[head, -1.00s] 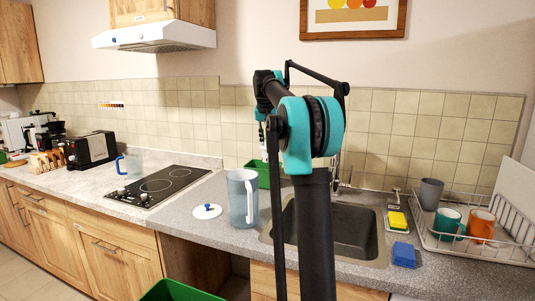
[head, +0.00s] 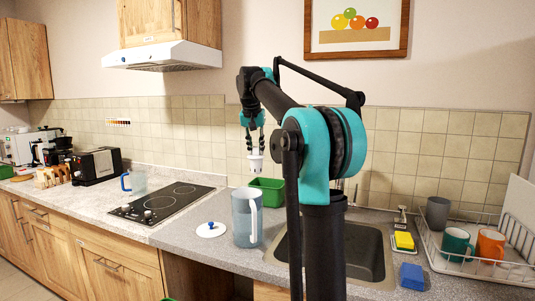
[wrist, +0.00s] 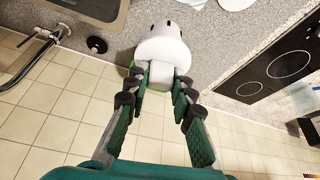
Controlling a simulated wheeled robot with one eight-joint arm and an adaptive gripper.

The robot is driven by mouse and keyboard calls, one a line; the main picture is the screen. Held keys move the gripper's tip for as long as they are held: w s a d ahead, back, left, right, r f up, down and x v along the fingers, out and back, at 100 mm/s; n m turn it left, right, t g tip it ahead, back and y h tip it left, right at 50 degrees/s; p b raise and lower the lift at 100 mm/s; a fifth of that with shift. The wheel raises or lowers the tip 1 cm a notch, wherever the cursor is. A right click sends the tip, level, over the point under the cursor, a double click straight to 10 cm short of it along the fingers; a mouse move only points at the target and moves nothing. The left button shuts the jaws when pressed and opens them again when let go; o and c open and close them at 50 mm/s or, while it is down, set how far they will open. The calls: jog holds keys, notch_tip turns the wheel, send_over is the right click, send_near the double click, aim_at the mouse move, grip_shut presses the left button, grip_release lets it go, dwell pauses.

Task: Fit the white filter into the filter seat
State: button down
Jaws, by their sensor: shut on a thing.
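The white filter (head: 256,164) hangs upright below my gripper (head: 255,149), in the air. In the head view it shows against the tiled wall, above the green tub and the clear jug. In the wrist view my gripper (wrist: 160,82) is shut on the narrow end of the filter (wrist: 163,48), whose wide round part points away from the fingers. The clear bluish jug (head: 246,220) with a white handle stands on the counter beside the sink. I cannot see a filter seat; the jug's inside is hidden.
A white lid with a blue knob (head: 210,229) lies left of the jug. The green tub (head: 268,190) stands behind it. The sink (head: 340,250), sponges (head: 404,240) and dish rack (head: 470,250) are right; the hob (head: 160,204) is left.

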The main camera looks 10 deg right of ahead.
jog(key=s+a+r, duration=0.3)
jog(key=s+a, duration=0.2)
jog(key=s, duration=0.2)
jog(key=shift+f, duration=9.4)
jog(key=shift+f, duration=0.45)
jog(key=c, duration=1.2)
grip_release()
